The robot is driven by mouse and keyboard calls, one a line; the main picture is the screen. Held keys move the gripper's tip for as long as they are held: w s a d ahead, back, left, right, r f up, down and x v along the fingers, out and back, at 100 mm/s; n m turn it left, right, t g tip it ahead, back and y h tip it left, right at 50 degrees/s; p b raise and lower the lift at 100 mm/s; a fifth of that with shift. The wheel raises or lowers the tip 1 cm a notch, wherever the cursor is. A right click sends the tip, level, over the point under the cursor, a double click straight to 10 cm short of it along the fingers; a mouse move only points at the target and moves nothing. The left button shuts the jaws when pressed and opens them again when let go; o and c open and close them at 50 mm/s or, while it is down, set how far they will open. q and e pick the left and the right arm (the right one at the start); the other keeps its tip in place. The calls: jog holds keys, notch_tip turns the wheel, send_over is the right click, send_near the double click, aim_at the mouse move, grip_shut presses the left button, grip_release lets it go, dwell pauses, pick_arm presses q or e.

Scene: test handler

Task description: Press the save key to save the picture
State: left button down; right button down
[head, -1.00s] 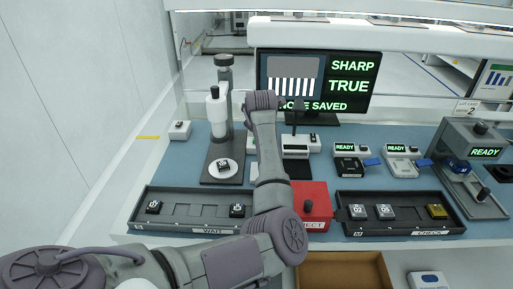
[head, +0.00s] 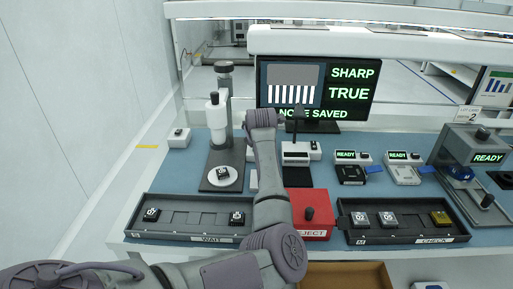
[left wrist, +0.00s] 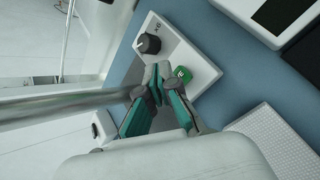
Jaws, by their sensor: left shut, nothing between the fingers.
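The save display on the monitor (head: 318,92) reads SHARP, TRUE and a partly covered line ending in SAVED, beside a striped picture. In the left wrist view, a white box (left wrist: 203,56) carries a black knob (left wrist: 148,44) and a small green key (left wrist: 183,74) with a light mark. My left gripper (left wrist: 157,84) is shut and empty, its tips over the box right beside the green key. I cannot tell whether they touch it. In the head view my left arm reaches up the middle; its fingertips are not clear there, and the green key cannot be made out. My right gripper is not in view.
A microscope-like stand (head: 220,185) is left of my arm. The wait tray (head: 190,219), red reject box (head: 312,229) and check tray (head: 405,238) line the front. Two READY units (head: 351,173) (head: 403,173) and a larger tester (head: 470,142) stand right. A white textured pad (left wrist: 268,142) lies near the box.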

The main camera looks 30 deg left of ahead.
pick_arm(q)
jog(key=shift+f, duration=0.1)
dwell(0.7)
jog(key=shift+f, duration=0.35)
jog(key=shift+f, duration=0.55)
dwell(1.3)
jog(key=shift+r+p, duration=0.75)
jog(key=shift+r, duration=0.25)
jog(key=shift+r+p, duration=2.1)
jog(key=shift+r, duration=0.4)
